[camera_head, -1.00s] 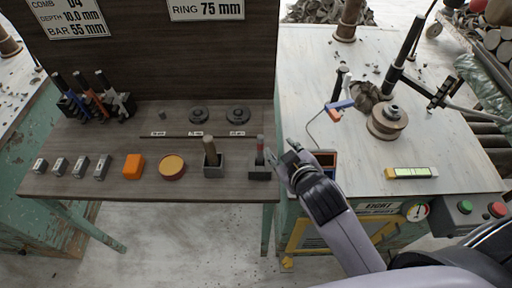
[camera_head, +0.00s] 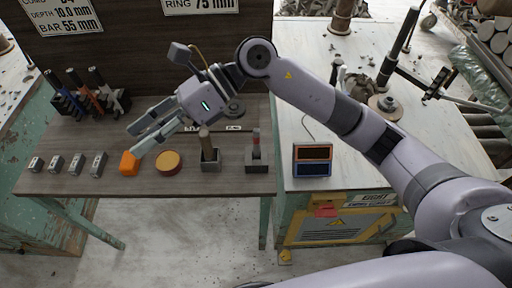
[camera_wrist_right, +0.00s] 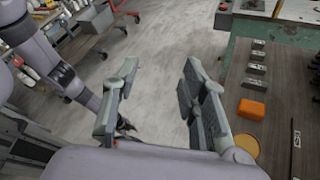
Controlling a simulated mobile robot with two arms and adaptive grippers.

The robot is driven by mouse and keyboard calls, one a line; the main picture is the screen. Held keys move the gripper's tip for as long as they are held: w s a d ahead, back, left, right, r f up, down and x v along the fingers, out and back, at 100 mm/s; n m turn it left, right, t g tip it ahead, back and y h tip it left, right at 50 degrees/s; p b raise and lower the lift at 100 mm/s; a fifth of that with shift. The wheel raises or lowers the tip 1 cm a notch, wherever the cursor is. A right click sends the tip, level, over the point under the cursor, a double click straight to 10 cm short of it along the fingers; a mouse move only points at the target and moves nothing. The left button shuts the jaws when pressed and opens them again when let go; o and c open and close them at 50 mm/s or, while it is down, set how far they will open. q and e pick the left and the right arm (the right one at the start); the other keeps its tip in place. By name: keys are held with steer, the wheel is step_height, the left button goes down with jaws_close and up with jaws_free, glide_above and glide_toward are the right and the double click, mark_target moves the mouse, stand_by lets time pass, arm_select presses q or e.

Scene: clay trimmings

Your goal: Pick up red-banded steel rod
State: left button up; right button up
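The red-banded steel rod (camera_head: 256,144) stands upright in a small dark block (camera_head: 257,167) near the right end of the brown bench. My right gripper (camera_head: 134,142) is well to its left, over the bench near the orange block (camera_head: 129,163). In the right wrist view the right gripper's fingers (camera_wrist_right: 160,75) are spread apart with nothing between them. The rod does not show in that view. My left gripper is not in the head view. In the right wrist view, an arm of mine shows at the left, and its gripper end is too small and partly hidden to read.
A wooden-handled tool (camera_head: 205,142) stands in a block left of the rod. A round amber tin (camera_head: 168,162) and several small metal blocks (camera_head: 76,163) line the bench. A rack of tools (camera_head: 90,95) stands behind. A two-panel device (camera_head: 313,160) sits right of the bench.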

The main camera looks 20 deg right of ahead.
steer(key=w+d+f+n+t+h, duration=0.2)
steer(key=w+d+f+h, duration=0.3)
steer(key=d+h, duration=0.25)
steer(key=m+t+h, duration=0.1)
steer(key=h, duration=0.5)
glide_above(257, 130)
steer(key=f+p, duration=0.1)
steer(key=f, duration=0.2)
steer(key=f+p, duration=0.1)
steer(key=f, duration=0.3)
steer(key=f+p, duration=0.1)
steer(key=f, duration=0.2)
steer(key=shift+s+f+p, duration=0.35)
steer(key=shift+s+p, duration=0.05)
steer(key=shift+w+f+p, duration=0.1)
steer(key=shift+f+p, duration=0.3)
steer(key=shift+f, duration=0.1)
steer(key=f, duration=0.1)
steer(key=f+p, duration=0.1)
steer(key=f, duration=0.1)
steer(key=shift+w+a+f+p, duration=0.1)
steer(key=shift+w+f+p, duration=0.2)
steer(key=shift+f+p, duration=0.05)
steer(key=shift+f, duration=0.4)
steer(key=shift+c, duration=0.2)
jaws_close()
